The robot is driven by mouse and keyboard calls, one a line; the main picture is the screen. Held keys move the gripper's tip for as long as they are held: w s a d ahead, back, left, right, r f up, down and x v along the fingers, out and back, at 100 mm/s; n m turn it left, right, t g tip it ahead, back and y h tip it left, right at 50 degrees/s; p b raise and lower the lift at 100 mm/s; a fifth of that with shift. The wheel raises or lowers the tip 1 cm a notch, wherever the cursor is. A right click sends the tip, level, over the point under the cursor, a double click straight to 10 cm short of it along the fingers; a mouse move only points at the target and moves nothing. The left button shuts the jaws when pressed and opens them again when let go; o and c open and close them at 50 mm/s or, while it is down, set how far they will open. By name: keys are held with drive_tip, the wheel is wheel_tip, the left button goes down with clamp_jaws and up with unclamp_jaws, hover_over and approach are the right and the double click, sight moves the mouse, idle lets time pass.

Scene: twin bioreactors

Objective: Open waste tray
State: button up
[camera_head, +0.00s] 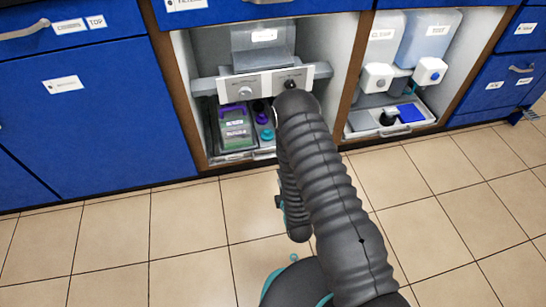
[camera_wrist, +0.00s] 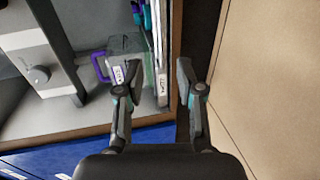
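In the head view a low tray (camera_head: 240,158) lies on the floor of the open left cabinet, under a grey panel, bearing a clear box with a purple handle (camera_head: 234,133) and bottles. I take it for the waste tray; its label is too small to read. In the wrist view, turned sideways, its pale front (camera_wrist: 161,85) stands just inside the wooden cabinet edge. My gripper (camera_wrist: 157,80) is open, its fingers apart, with the tray front and cabinet edge showing between and beyond them. I cannot tell whether they touch. My arm hides my gripper in the head view.
A knobbed panel (camera_head: 265,81) crosses the cabinet above the tray. The right cabinet holds two jugs (camera_head: 428,40) above another tray (camera_head: 396,131) with a blue item. Blue cabinet doors (camera_head: 95,125) flank the left. The tiled floor (camera_head: 190,240) in front is clear.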

sight(273, 156)
drive_tip(key=b+x, duration=0.1)
drive_tip(key=x, duration=1.2)
drive_tip(key=shift+w+a+f, duration=0.15)
drive_tip(key=shift+w, duration=0.15)
clamp_jaws()
